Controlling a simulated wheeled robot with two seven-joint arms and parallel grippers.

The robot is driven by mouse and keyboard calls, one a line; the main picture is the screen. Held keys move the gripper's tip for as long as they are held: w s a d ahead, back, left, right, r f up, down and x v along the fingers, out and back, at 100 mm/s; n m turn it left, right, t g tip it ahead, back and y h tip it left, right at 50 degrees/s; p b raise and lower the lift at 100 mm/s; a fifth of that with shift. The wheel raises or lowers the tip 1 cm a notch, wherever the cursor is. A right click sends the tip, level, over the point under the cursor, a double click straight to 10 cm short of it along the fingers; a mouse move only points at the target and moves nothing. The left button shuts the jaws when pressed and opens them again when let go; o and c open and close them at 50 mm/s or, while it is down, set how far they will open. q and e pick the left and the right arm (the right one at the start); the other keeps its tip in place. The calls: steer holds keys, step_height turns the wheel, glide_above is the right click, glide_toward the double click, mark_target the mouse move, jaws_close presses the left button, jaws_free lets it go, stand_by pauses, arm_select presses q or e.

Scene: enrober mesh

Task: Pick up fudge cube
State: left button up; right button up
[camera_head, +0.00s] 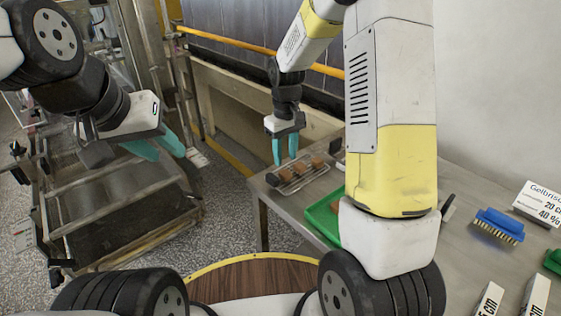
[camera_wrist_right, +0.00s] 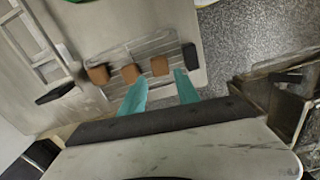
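Three brown fudge cubes sit in a row on a wire rack (camera_head: 292,187) at the far left end of the steel table; one is the nearest-left cube (camera_head: 285,175), then the middle cube (camera_head: 300,168) and the right cube (camera_head: 317,161). The right wrist view also shows the left cube (camera_wrist_right: 98,75), middle cube (camera_wrist_right: 130,73) and right cube (camera_wrist_right: 160,65). My right gripper (camera_head: 285,160) points down near the rack, its teal fingers apart and empty; in the wrist view its fingertips (camera_wrist_right: 158,78) lie just short of the cubes. My left gripper (camera_head: 165,150) is open and empty, away from the table.
A green tray (camera_head: 320,222) lies on the table (camera_head: 470,262), partly hidden by my right arm. A blue brush (camera_head: 498,224) and a white sign (camera_head: 540,203) are at the right. A metal step frame (camera_head: 115,180) stands left, beyond a gap of floor.

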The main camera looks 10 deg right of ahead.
mark_target(285, 172)
step_height(285, 172, down, 6)
steer(key=shift+s+r, duration=0.1)
steer(key=c, duration=0.8)
steer(key=shift+o, duration=0.2)
